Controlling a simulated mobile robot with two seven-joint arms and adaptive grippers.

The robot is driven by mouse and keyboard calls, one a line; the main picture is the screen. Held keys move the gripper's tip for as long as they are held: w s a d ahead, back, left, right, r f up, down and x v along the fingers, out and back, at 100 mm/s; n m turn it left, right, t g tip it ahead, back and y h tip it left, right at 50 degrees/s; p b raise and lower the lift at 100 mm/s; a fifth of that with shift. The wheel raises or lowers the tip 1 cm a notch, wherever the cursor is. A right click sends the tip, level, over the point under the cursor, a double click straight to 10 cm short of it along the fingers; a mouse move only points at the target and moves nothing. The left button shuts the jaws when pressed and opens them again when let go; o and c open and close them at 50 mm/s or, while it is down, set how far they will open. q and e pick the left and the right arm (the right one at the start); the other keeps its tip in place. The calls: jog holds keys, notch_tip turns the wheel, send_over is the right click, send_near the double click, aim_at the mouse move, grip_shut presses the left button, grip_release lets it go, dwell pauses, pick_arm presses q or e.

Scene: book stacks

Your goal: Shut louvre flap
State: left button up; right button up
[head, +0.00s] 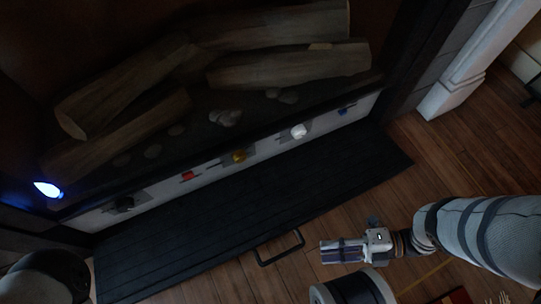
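The louvre flap (245,207) is a long dark slatted panel. It lies folded down and open below the fireplace front, over the wooden floor. Its dark bar handle (279,247) sticks out from the near edge. My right gripper (323,252) is just right of the handle, pointing left, with a small visible gap between them in the picture. Nothing shows held in it, but its finger opening is not clear. At the bottom left only a dark rounded part of my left arm shows; the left gripper is out of view.
Behind the flap, a pale strip carries several coloured knobs, among them a red one (188,176) and a white one (299,131). Logs (290,66) and stones lie above it. A bright blue light (47,189) glows at left. Wooden floor (455,150) is clear at right.

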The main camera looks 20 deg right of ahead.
aim_at(283, 255)
jog(key=shift+w+a+r+n+y, duration=0.1)
jog(key=shift+a+n+y, duration=0.15)
jog(key=shift+n, duration=0.35)
jog(key=x, duration=1.2)
jog(key=shift+s, duration=0.25)
jog(key=shift+c, duration=0.2)
grip_shut()
